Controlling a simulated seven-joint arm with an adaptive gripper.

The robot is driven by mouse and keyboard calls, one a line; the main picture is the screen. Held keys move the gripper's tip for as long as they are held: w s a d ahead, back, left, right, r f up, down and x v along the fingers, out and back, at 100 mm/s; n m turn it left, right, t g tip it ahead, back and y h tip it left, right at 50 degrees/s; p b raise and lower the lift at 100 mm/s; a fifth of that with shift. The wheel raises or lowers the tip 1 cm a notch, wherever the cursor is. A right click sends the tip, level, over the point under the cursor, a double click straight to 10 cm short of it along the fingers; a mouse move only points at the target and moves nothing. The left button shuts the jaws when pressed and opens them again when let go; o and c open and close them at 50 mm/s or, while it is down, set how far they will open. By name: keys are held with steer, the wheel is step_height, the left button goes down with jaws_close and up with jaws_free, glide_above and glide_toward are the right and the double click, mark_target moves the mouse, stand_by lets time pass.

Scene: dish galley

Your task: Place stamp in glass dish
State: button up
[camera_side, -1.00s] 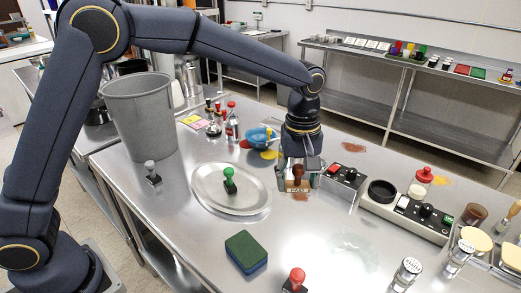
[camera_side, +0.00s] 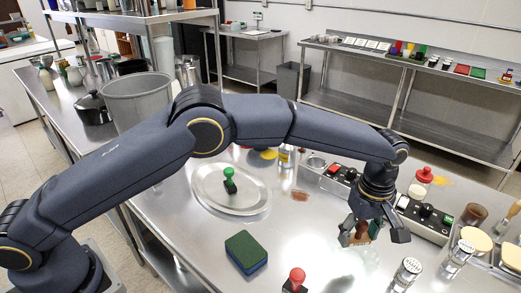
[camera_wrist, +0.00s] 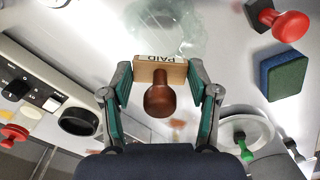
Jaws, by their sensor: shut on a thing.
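My gripper (camera_side: 360,236) is shut on the stamp (camera_wrist: 160,95), which has a brown knob handle and a pale wooden block marked PAID. The stamp is also seen between the fingers in the side view (camera_side: 361,230), apparently above the table. Under and ahead of it is a pale greenish see-through patch (camera_wrist: 178,32); I cannot tell whether this is the glass dish or a wet smear. No other glass dish is clearly identifiable.
A green and blue sponge block (camera_side: 246,251) and a red-handled stamp (camera_side: 295,281) lie at the front. A control panel (camera_side: 425,218) and a metal shaker (camera_side: 405,272) stand to the right. A grey bin (camera_side: 137,98) is partly behind my arm.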

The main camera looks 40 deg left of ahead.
mark_target(349, 261)
steer(key=shift+f, duration=3.5)
steer(key=o, duration=1.2)
steer(key=shift+c, duration=0.2)
